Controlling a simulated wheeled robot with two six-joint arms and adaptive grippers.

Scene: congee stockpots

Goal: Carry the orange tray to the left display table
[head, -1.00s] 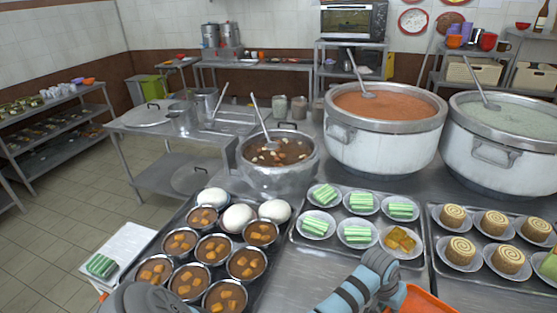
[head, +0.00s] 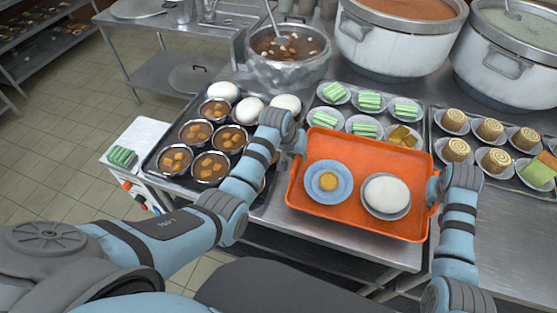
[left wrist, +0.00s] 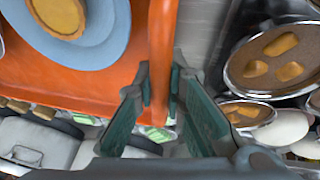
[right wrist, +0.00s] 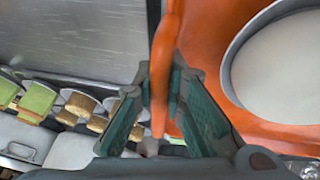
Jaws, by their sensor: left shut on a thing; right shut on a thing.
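The orange tray (head: 345,215) is at the front of the steel counter in the head view, between my two arms. It carries a blue plate (head: 313,180) with a round yellow-brown item and a grey dish with a white dome-shaped item (head: 386,194). My left gripper (head: 297,142) is shut on the tray's left rim; the left wrist view shows its fingers (left wrist: 160,92) on either side of the orange rim. My right gripper (head: 434,188) is shut on the right rim, also seen in the right wrist view (right wrist: 160,90). Whether the tray touches the counter is unclear.
A dark tray (head: 152,160) of brown-filled bowls and white buns is at left, beside a white stand (head: 136,140). Trays of green slices and rolled cakes (head: 456,149) lie behind and right. Large pots (head: 393,45) stand at the back. Tiled floor (head: 60,150) is open at left.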

